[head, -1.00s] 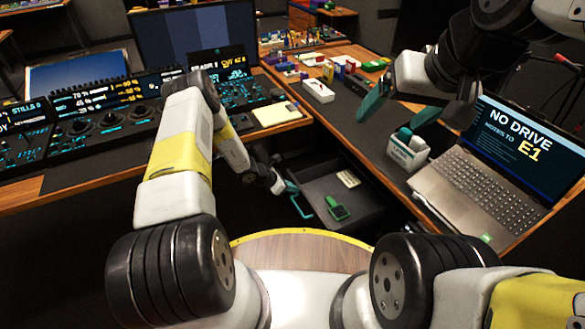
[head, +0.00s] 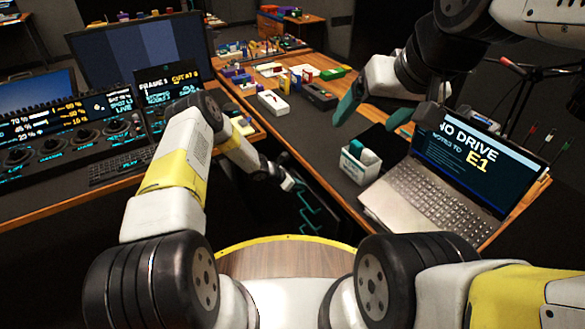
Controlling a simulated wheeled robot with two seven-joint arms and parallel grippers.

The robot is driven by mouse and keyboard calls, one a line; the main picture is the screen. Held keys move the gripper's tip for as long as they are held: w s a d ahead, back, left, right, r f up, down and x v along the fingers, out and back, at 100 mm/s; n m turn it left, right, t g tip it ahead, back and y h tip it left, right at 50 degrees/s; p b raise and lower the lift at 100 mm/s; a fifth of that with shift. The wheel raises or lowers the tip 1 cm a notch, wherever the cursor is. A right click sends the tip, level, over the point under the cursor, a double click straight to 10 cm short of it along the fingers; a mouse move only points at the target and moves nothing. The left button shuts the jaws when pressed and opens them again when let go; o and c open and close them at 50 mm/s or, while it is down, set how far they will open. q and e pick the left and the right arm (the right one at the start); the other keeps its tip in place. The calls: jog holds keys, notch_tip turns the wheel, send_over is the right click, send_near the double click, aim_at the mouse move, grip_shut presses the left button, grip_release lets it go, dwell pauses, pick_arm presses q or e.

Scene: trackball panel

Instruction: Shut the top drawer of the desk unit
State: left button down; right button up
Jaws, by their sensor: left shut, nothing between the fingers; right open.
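The desk unit (head: 290,215) stands in shadow under the edge of the right-hand desk, with teal handles (head: 309,212) on its dark front. No drawer interior shows, and the top drawer looks shut or nearly shut; a small remaining gap cannot be told. My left gripper (head: 299,185) is shut and empty, low at the upper part of the unit's front, close to the topmost handle. Whether it touches the front is unclear. My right gripper (head: 373,114) is open and empty, above the right-hand desk, its teal fingers spread.
A white box (head: 360,163) with teal things in it and an open laptop (head: 430,190) stand on the right-hand desk. Small coloured items lie further back. A control console (head: 65,130) and keyboard (head: 120,165) fill the left desk. My round wooden-topped base is in front.

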pick_arm(q)
jog(key=shift+w+d, duration=0.35)
jog(key=shift+d, duration=0.3)
jog(key=shift+w+d+r, duration=0.1)
jog(key=shift+d, duration=0.1)
jog(key=shift+d, duration=0.1)
jog(key=shift+w+r, duration=0.1)
